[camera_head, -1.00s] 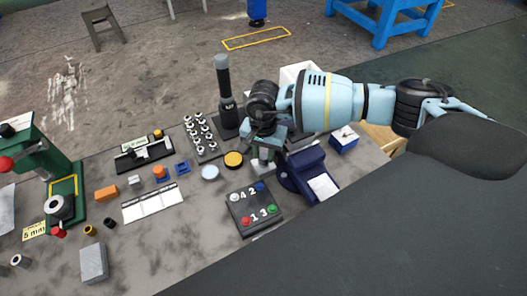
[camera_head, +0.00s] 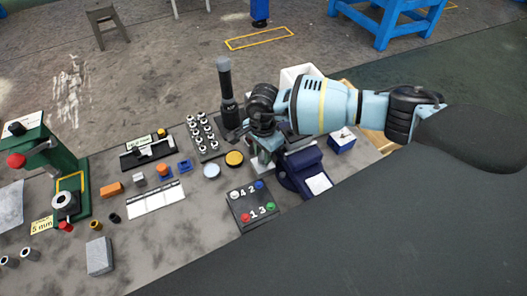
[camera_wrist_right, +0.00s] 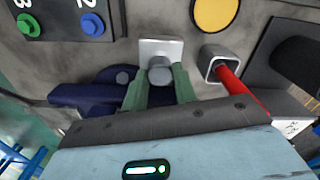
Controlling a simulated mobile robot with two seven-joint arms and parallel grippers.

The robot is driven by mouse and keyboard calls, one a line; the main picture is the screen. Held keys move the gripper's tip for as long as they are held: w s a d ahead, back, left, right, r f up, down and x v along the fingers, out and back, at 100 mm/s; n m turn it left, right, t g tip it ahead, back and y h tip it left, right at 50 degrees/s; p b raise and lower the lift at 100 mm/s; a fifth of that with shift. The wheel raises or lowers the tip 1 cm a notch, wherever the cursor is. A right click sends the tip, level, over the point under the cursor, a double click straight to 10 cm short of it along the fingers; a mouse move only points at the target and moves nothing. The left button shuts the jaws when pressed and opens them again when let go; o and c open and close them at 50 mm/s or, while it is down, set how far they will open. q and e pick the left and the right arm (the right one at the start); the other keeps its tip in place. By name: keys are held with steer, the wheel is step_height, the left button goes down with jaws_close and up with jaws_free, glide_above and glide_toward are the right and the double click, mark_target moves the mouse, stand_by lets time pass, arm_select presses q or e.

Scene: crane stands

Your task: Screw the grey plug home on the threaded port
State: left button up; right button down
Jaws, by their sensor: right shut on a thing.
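My right gripper (camera_wrist_right: 161,88) points down at the bench, its two green fingers closed on the sides of the grey plug (camera_wrist_right: 160,70). In the right wrist view the round plug sits between the fingertips, in front of a pale square plate (camera_wrist_right: 161,46). The threaded port itself is hidden behind the plug, and I cannot tell how deep the plug sits. In the head view the right gripper (camera_head: 266,158) is behind the button panel, and the plug is hidden by the fingers. My left gripper is not in view.
A square grey socket (camera_wrist_right: 214,62) with a red rod (camera_wrist_right: 240,92) is close beside the gripper. A dark blue device (camera_head: 303,170) stands to the right, a numbered button panel (camera_head: 252,205) in front. A black post (camera_head: 228,95) rises behind. The bench's front left has clear patches.

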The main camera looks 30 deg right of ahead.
steer(key=shift+r+m, duration=0.2)
steer(key=shift+m, duration=0.5)
steer(key=c, duration=1.5)
jaws_free()
steer(key=shift+f+m+p, duration=0.1)
steer(key=shift+m+p, duration=0.2)
steer(key=o, duration=0.5)
steer(key=shift+f, duration=0.15)
steer(key=shift+c, duration=0.2)
